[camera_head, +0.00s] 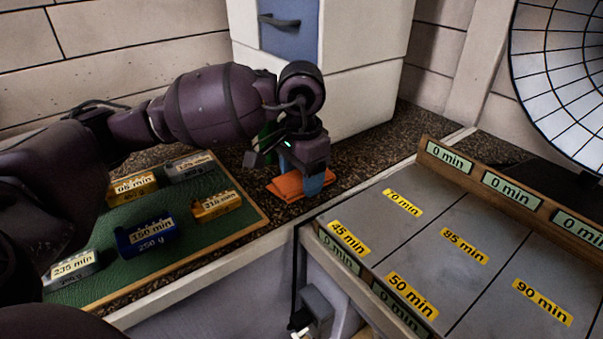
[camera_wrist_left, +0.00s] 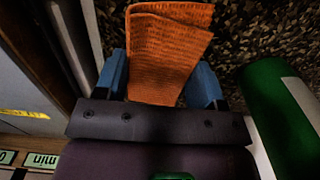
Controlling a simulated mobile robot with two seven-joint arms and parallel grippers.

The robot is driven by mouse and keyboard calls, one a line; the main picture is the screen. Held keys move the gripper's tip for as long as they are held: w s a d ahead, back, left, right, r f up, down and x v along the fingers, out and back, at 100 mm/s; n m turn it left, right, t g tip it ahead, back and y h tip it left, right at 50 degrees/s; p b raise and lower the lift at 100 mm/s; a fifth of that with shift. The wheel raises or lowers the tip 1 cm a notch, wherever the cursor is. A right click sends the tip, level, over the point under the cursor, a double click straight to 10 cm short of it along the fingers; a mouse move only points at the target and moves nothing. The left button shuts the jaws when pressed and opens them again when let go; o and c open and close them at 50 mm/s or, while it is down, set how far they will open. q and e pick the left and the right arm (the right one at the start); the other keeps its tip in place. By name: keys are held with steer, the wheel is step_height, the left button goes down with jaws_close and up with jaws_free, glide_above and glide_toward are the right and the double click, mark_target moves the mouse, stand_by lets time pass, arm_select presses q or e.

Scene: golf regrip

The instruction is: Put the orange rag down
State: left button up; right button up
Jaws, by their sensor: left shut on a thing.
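The orange rag (camera_head: 289,188) is folded and lies low at the speckled counter, beside the right edge of the green mat. My left gripper (camera_head: 306,178) points down at it, and its blue fingers are shut on the rag. In the left wrist view the rag (camera_wrist_left: 168,45) sits between the two blue fingertips (camera_wrist_left: 158,82), one on each side. I cannot tell whether the rag's full underside touches the counter. My right gripper is not in view.
A green cylinder (camera_wrist_left: 278,110) stands close to the left gripper. The green mat (camera_head: 235,228) holds several labelled blocks, including a blue one (camera_head: 146,238). A grey tray with time labels (camera_head: 385,238) is at right. The speckled counter (camera_head: 375,150) is bare behind the rag.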

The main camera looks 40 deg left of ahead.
mark_target(301, 174)
arm_select(q)
steer(key=shift+f, duration=0.2)
steer(key=o, duration=0.7)
steer(key=shift+o, duration=1)
steer(key=shift+r, duration=0.25)
step_height(301, 174, up, 12)
steer(key=p, duration=0.1)
